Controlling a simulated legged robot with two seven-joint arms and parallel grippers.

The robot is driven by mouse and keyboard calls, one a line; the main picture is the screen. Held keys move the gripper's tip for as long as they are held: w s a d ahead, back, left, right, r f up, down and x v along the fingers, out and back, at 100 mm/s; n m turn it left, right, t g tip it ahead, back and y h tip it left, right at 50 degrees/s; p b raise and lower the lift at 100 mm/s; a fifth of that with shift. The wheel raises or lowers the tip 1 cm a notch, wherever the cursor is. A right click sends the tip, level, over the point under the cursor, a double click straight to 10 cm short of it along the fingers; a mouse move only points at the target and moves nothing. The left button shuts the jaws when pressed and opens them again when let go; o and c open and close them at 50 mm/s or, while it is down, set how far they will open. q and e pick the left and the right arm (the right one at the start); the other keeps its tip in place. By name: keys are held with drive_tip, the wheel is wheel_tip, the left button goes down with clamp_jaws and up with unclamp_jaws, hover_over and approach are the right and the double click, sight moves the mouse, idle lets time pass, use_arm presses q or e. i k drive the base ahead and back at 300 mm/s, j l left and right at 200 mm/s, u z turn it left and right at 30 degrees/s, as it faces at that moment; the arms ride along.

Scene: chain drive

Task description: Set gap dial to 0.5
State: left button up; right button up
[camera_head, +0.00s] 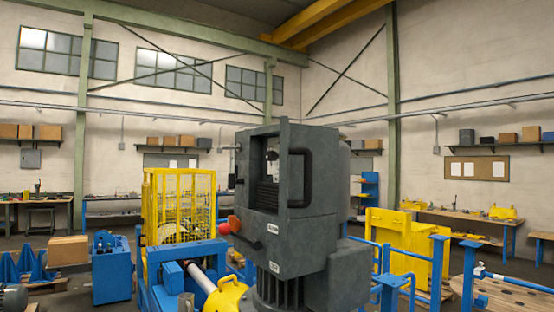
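A dark grey machine housing (307,200) stands upright in the middle of the view, with a black handle on its front. A recess in its left face holds a small pale plate or dial face (272,150); I cannot tell whether this is the gap dial, and no reading on it is legible. A red knob (234,223) on a lever sticks out at the housing's lower left. Neither of my grippers shows in the view.
A yellow mesh cage (180,208) and a blue frame with a shaft (203,277) stand left of the housing. A yellow cabinet (405,240) and blue railings (437,268) are to the right. Workbenches (470,220) line the walls.

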sight(271, 155)
drive_tip(key=i+j+z, duration=0.2)
drive_tip(key=j+z, duration=0.15)
drive_tip(key=z, duration=0.15)
drive_tip(key=i+j+z, duration=0.1)
drive_tip(key=j+z, duration=0.35)
